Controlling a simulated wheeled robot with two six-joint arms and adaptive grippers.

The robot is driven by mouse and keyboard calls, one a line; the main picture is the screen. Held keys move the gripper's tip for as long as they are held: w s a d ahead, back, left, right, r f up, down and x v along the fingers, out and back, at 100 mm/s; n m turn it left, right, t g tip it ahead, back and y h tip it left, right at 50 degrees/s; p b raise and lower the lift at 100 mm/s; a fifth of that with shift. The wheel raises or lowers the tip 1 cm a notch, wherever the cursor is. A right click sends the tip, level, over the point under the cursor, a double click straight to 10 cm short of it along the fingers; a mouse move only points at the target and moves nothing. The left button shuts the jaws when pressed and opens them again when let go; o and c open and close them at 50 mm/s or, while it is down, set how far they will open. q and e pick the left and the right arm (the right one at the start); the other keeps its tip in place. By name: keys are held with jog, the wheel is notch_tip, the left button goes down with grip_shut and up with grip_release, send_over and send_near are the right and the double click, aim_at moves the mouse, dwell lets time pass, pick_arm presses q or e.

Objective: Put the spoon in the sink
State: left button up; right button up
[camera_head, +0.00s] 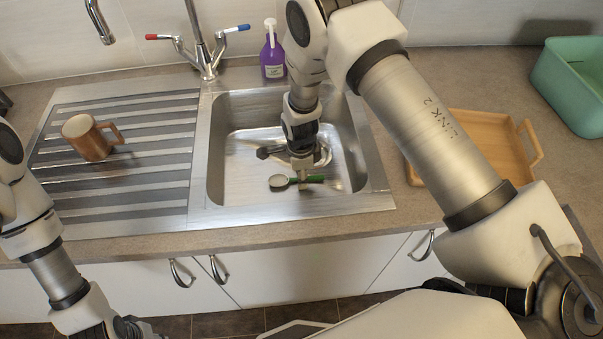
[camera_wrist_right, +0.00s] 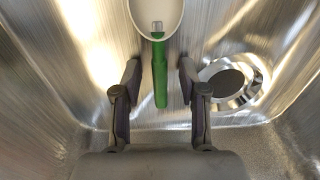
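The spoon, with a pale bowl (camera_head: 278,182) and green handle (camera_head: 315,179), is inside the sink (camera_head: 230,185) basin, low near its front side. My right gripper (camera_head: 304,178) reaches down into the basin at the spoon's handle. In the right wrist view the green handle (camera_wrist_right: 160,75) lies between the two fingers of that gripper (camera_wrist_right: 160,80), with a gap on each side, so it is open. The spoon's bowl is at the top edge there. My left gripper (camera_head: 132,328) is at the bottom left, partly visible; its fingers cannot be made out.
A brown mug (camera_head: 88,138) stands on the ridged drainboard (camera_head: 150,190) left of the basin. A purple bottle (camera_head: 272,55) and the tap (camera_head: 205,60) are behind it. A wooden tray (camera_head: 470,130) and a green bin (camera_head: 570,85) are at right. The drain (camera_wrist_right: 232,82) is beside the handle.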

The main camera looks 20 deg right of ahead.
jog(key=shift+r, duration=0.1)
jog(key=shift+r, duration=0.3)
notch_tip(320, 180, up, 12)
jog(key=b, duration=0.2)
jog(key=shift+f, duration=0.25)
jog(key=shift+a, duration=0.1)
